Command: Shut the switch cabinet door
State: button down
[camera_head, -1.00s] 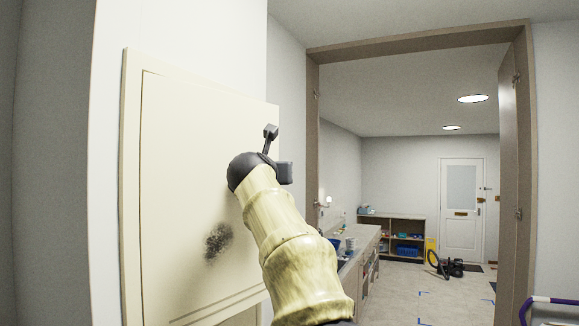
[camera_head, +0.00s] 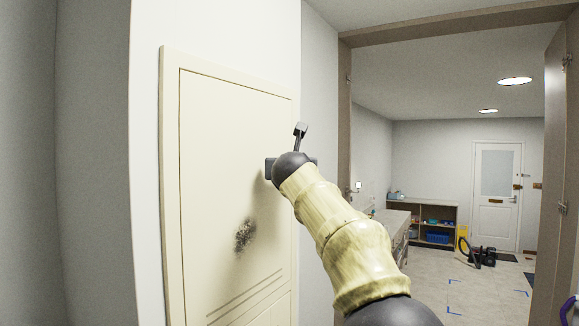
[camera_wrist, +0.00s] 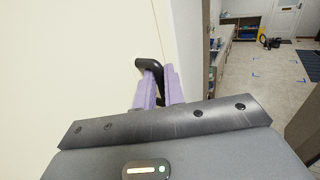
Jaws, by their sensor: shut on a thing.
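The switch cabinet door (camera_head: 225,150) is a cream panel with a dark smudge, in the left half of the head view. It looks flush or nearly flush with its frame (camera_head: 171,190); I cannot tell if it is fully shut. In the wrist view the door (camera_wrist: 80,60) fills the left side. A black handle (camera_wrist: 147,63) stands out near its right edge. My gripper (camera_wrist: 160,78) has its purple fingers close together and shut on the handle. In the head view my gripper (camera_head: 288,165) is at the door's right edge, its fingers hidden behind the wrist.
A wooden door frame (camera_head: 344,130) stands just right of the cabinet wall. Beyond it are a counter (camera_head: 395,218), a low shelf (camera_head: 436,208), a vacuum cleaner (camera_head: 484,257) and a white door (camera_head: 495,195). The floor between is mostly open.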

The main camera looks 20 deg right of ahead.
jog(key=c, duration=1.8)
grip_release()
jog(key=shift+s+d+r, duration=0.15)
jog(key=shift+d+r, duration=0.1)
jog(key=shift+d, duration=0.1)
jog(key=o, duration=0.3)
jog(key=shift+d, duration=0.25)
jog(key=b+v, duration=0.2)
jog(key=v, duration=0.3)
jog(key=b+v, duration=0.3)
jog(key=v, duration=0.3)
jog(key=b+v, duration=0.3)
jog(key=v, duration=0.3)
jog(key=shift+a+f, duration=0.1)
jog(key=shift+f, duration=0.15)
jog(key=shift+a, duration=0.1)
